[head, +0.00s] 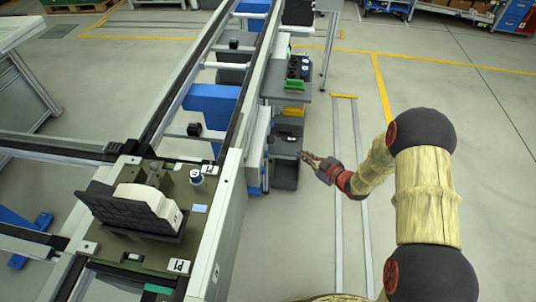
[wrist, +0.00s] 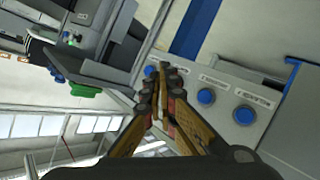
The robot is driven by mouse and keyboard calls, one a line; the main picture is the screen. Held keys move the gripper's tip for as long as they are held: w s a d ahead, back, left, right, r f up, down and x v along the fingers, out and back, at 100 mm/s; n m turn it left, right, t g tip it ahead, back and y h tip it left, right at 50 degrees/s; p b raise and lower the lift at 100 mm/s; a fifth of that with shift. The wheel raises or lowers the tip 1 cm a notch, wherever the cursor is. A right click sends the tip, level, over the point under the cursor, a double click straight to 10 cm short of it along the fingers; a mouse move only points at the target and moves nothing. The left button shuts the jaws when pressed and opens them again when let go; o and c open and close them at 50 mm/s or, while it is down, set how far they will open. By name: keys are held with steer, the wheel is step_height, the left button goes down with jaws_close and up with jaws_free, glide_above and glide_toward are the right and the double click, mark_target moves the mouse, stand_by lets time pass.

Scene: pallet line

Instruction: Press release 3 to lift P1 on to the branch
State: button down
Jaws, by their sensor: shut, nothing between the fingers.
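Pallet P1 (head: 198,208) is a green plate on the line at the lower left of the head view, with a "P1" label at its front corner. It bears a black fixture with a white part and a small white cylinder. My gripper (head: 308,157) is shut and empty, right of the line. In the wrist view my gripper (wrist: 168,72) points at a grey panel (wrist: 225,82) with blue round buttons. One blue button (wrist: 149,71) is beside the fingertips, partly hidden; contact cannot be told. A middle button (wrist: 206,96) and a right button (wrist: 244,115) are clear. Their labels are too small to read.
A side conveyor (head: 50,150) meets the main line at the left. A grey shelf (head: 292,92) with green and dark items stands beside the line, above a dark bin (head: 285,172). The floor right of the line is mostly free.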

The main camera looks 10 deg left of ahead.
mark_target(267, 154)
steer(key=shift+s+a+f+y, duration=0.5)
steer(key=shift+s+a+f, duration=0.2)
steer(key=shift+f, duration=0.15)
steer(key=a, duration=0.8)
steer(key=shift+w+a+b, duration=0.2)
steer(key=shift+a+b, duration=0.1)
steer(key=shift+a, duration=0.05)
steer(key=shift+a, duration=0.15)
stand_by(0.9)
steer(key=shift+a, duration=0.3)
steer(key=shift+a+r+b, duration=0.1)
steer(key=shift+a+b, duration=0.2)
steer(key=shift+a, duration=0.15)
stand_by(0.8)
stand_by(0.5)
steer(key=shift+d, duration=0.9)
